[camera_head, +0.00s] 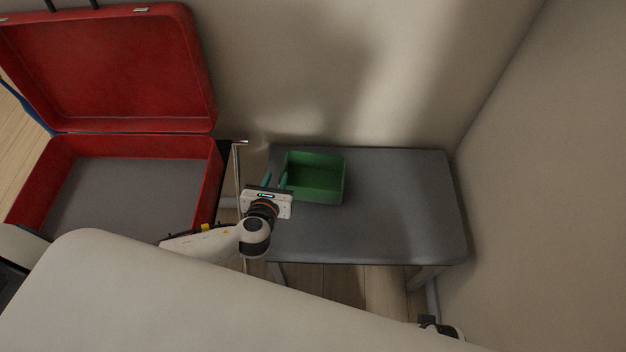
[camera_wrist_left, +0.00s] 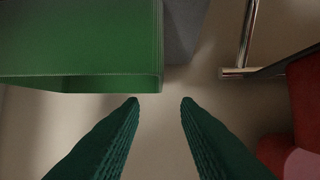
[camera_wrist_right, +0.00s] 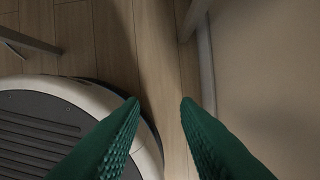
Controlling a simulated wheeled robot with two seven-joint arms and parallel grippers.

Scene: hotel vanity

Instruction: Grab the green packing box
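The green packing box (camera_head: 316,178) is an open-topped box sitting upright near the left end of the grey bench (camera_head: 400,210). In the left wrist view the box (camera_wrist_left: 80,45) fills the upper left, and its lower right corner comes close to the gap between the fingertips. My left gripper (camera_head: 276,175) is open and empty beside the box's left side; its green fingers (camera_wrist_left: 159,99) stand apart in its wrist view. Whether a finger touches the box I cannot tell. My right gripper (camera_wrist_right: 159,99) is open and empty, over the wooden floor in its wrist view.
An open, empty red suitcase (camera_head: 212,180) stands left of the bench, with a metal rail (camera_head: 238,170) between them. Walls close in behind and to the right. The bench's right part is clear. Bench legs (camera_head: 425,278) stand below its front.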

